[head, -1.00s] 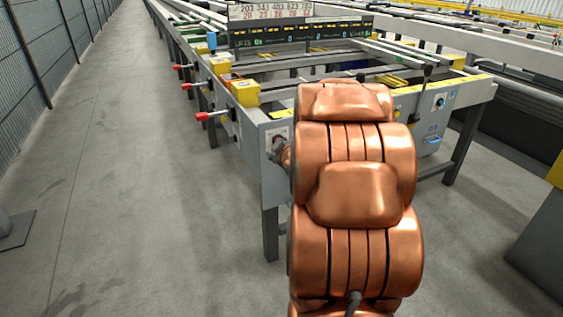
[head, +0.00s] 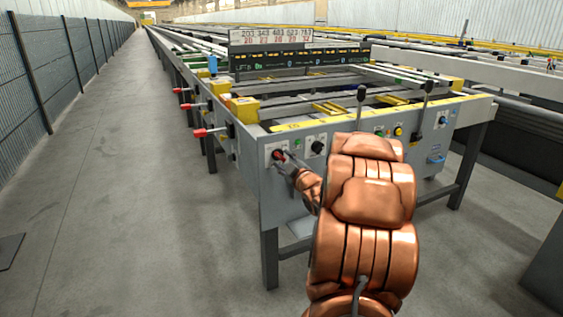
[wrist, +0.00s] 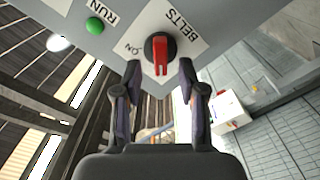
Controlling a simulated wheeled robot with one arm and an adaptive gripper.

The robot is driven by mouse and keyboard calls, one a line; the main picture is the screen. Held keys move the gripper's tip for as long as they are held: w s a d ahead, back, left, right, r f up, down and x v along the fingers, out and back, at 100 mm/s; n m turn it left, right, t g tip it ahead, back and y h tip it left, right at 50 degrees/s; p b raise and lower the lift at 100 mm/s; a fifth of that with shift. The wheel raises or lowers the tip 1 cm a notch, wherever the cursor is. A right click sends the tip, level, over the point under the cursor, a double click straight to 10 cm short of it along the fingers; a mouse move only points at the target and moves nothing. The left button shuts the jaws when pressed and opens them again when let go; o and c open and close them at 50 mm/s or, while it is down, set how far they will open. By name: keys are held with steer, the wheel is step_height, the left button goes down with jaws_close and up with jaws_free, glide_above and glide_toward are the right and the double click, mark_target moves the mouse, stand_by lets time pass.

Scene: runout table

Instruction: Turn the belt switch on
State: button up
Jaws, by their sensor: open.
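The belt switch (wrist: 161,50) is a red knob on a round dark base, set in a white plate marked BELTS on the grey front panel. The lettering appears upside down in the wrist view, with ON left of the knob; the knob's red bar runs roughly up and down. In the head view the switch (head: 278,155) is a small red spot at the panel's left end. My gripper (wrist: 160,76) is open, with one fingertip on each side of the knob's near end. I cannot tell whether either finger touches it. In the head view my gripper (head: 287,165) is small and partly merges with the switch.
A green button (wrist: 95,26) marked RUN is beside the switch plate. A black knob (head: 317,147) and two upright levers (head: 361,95) are farther right on the table front. Red-tipped handles (head: 200,133) stick out from its left side.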

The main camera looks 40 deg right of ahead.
mark_target(279, 156)
steer(key=shift+x, duration=1.2)
jaws_close()
